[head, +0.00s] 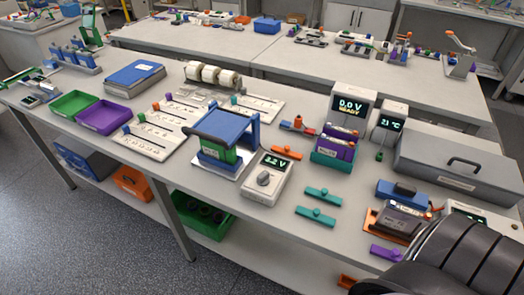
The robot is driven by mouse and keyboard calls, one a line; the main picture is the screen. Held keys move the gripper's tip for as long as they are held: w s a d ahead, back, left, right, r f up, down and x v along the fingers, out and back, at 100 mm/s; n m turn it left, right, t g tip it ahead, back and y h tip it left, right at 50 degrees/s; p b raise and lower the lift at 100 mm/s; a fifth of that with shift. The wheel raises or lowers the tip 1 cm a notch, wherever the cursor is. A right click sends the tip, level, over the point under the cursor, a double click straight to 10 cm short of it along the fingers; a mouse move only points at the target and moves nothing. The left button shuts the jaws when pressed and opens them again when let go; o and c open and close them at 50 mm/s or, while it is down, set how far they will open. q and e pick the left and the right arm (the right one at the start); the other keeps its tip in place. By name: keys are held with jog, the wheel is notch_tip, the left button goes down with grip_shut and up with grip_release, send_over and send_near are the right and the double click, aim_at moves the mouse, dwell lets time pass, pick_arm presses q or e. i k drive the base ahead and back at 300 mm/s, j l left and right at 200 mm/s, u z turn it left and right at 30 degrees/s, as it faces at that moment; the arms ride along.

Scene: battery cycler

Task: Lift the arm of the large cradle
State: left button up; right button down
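A blue frame (248,130) with a green part inside stands on a white base near the middle of the workbench in the head view. No gripper fingers show. A dark ribbed part of my own arm fills the lower right corner.
A grey meter (266,180) stands close to the frame's right. Teal clips (323,196) lie farther right, with a grey lidded case (455,160) beyond. White slotted boards (142,138) lie to the left. Green (75,103) and purple (102,116) trays stand at the far left.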

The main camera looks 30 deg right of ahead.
aim_at(224, 129)
jog(key=k+l+u, duration=0.35)
jog(key=k+l, duration=0.25)
jog(key=k, duration=0.15)
